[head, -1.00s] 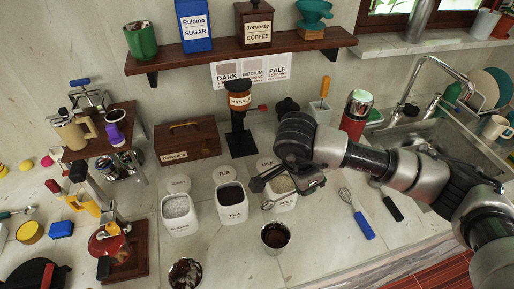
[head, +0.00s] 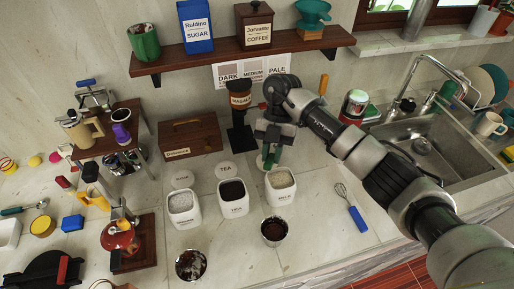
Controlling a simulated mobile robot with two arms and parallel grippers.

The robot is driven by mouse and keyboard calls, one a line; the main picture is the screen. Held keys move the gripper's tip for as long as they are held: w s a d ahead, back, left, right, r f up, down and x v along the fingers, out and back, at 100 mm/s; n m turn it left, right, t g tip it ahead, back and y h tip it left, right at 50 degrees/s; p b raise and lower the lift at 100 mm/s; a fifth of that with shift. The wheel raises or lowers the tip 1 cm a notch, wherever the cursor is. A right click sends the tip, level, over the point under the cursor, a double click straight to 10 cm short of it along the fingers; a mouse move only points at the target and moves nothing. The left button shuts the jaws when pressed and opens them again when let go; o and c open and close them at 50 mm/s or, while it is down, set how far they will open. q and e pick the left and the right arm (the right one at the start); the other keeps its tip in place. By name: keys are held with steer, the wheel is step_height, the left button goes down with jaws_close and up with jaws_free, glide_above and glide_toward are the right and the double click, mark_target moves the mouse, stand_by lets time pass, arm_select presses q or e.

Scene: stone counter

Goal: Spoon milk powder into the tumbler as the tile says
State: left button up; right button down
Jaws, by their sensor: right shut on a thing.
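A metal tumbler (head: 274,232) with dark brown contents stands on the counter in front of the canisters. The open white milk canister (head: 281,192), filled with pale powder, stands behind it. My right gripper (head: 268,158) points down at the milk canister's back left rim. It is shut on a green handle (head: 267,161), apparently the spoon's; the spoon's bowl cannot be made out. The tile (head: 252,72) on the wall shows shaded swatches labelled DARK, MEDIUM and PALE; its smaller print is hard to read. My left gripper is not in view.
Open tea (head: 233,204) and white-powder (head: 183,217) canisters stand left of the milk. Another dark-filled metal cup (head: 190,265) is at the front. A whisk (head: 351,208) lies to the right.

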steer(key=m, duration=0.1)
steer(key=m+y, duration=0.1)
steer(key=shift+w+a+m+p, duration=0.15)
steer(key=shift+a+m+p, duration=0.15)
steer(key=shift+a, duration=0.05)
step_height(320, 180, down, 11)
steer(key=w+a+m+t+y+b, duration=0.1)
steer(key=m+t+y+b, duration=0.25)
steer(key=m+b, duration=0.6)
steer(key=a+r+t+h+p, duration=0.1)
steer(key=a+r+h+p, duration=0.2)
steer(key=r+h+p, duration=0.2)
steer(key=shift+a+p, duration=0.15)
steer(key=shift+p, duration=1.2)
steer(key=shift+s+r+m+t, duration=0.1)
steer(key=shift+m+t, duration=0.15)
